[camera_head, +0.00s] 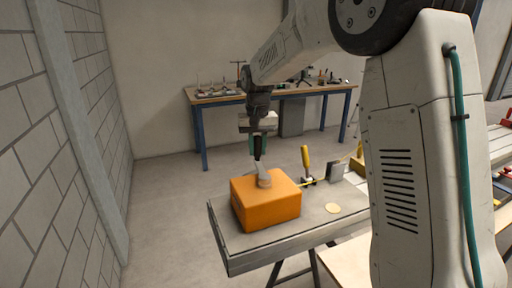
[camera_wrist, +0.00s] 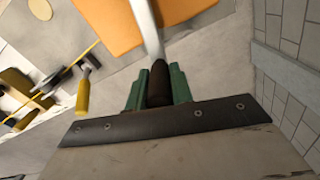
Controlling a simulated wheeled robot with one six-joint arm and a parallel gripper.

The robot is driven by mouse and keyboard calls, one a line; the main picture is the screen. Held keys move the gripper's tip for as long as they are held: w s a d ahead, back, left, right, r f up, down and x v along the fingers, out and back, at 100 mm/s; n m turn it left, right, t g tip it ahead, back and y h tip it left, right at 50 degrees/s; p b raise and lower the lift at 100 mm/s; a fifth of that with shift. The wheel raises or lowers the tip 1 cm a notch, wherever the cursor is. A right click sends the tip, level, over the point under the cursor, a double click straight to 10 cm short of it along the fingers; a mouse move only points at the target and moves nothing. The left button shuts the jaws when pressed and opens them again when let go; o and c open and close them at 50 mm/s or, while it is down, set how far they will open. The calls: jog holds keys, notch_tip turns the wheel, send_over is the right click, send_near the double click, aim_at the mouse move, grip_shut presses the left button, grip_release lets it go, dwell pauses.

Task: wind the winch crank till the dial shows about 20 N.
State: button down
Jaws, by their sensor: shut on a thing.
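My gripper (camera_head: 258,145) is above the housing, shut on this dark crank grip (camera_wrist: 158,84). The wrist view shows the green fingers on both sides of the grip, with the orange housing (camera_wrist: 105,22) beyond. I cannot make out a dial face or its reading in either view.
A yellow-handled tool or lever (camera_head: 305,156) stands right of the housing, near a grey upright plate (camera_head: 334,172). A flat tan disc (camera_head: 332,208) lies on the bench. A wooden workbench (camera_head: 215,97) with small items is behind. A block wall (camera_head: 60,180) is at left.

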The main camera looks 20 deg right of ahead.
jog(key=shift+s+d+m, duration=0.25)
jog(key=shift+d+m, duration=0.3)
jog(key=shift+d, duration=0.1)
jog(key=shift+s+d+m, duration=0.25)
jog(key=shift+d+m, duration=0.35)
jog(key=shift+d, duration=0.05)
jog(key=shift+s+d+m, duration=0.25)
jog(key=shift+d+m, duration=0.3)
jog(key=shift+d, duration=0.1)
jog(key=c, duration=1.2)
grip_release()
jog(key=shift+s, duration=0.1)
jog(key=shift+c, duration=0.2)
notch_tip(320, 180, up, 8)
jog(key=shift+f, duration=0.1)
